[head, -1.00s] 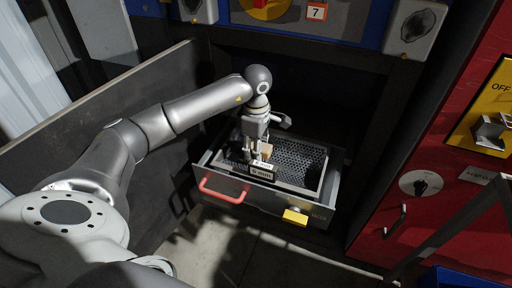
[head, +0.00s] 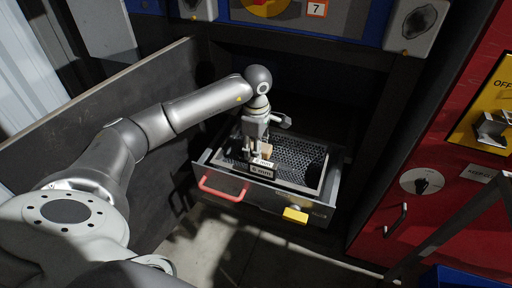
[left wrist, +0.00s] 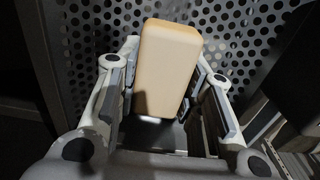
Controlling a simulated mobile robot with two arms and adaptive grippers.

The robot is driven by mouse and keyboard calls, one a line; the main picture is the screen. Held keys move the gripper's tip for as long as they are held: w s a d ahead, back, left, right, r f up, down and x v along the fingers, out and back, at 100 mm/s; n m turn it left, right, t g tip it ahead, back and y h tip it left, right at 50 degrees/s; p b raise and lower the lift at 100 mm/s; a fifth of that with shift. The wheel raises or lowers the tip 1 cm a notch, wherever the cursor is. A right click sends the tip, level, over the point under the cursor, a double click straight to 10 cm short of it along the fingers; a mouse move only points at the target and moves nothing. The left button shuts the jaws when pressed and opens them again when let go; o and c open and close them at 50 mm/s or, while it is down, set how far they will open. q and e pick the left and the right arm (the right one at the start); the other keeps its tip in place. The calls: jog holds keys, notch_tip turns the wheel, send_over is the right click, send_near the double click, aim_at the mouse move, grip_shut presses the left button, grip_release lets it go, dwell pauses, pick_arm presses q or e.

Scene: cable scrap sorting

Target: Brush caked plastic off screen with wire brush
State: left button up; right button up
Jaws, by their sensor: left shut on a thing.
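The perforated metal screen (head: 300,157) lies in the pulled-out drawer (head: 323,209), and its holes fill the back of the left wrist view (left wrist: 235,35). My left gripper (head: 254,152) reaches down over the screen's left front part. It is shut on a tan block (left wrist: 166,70), which looks like the body of the wire brush; a bit of it shows in the head view (head: 266,150). The bristles are hidden, so I cannot tell whether they touch the screen. Caked plastic cannot be made out clearly. My right gripper is not in view.
The drawer front has a red handle (head: 222,190) and a yellow latch (head: 295,215). A labelled plate (head: 262,171) stands at the screen's front edge. A dark panel (head: 100,125) stands left, a red cabinet (head: 420,150) right. The floor in front (head: 235,245) is clear.

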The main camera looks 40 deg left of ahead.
pick_arm(q)
jog(key=shift+f, duration=0.15)
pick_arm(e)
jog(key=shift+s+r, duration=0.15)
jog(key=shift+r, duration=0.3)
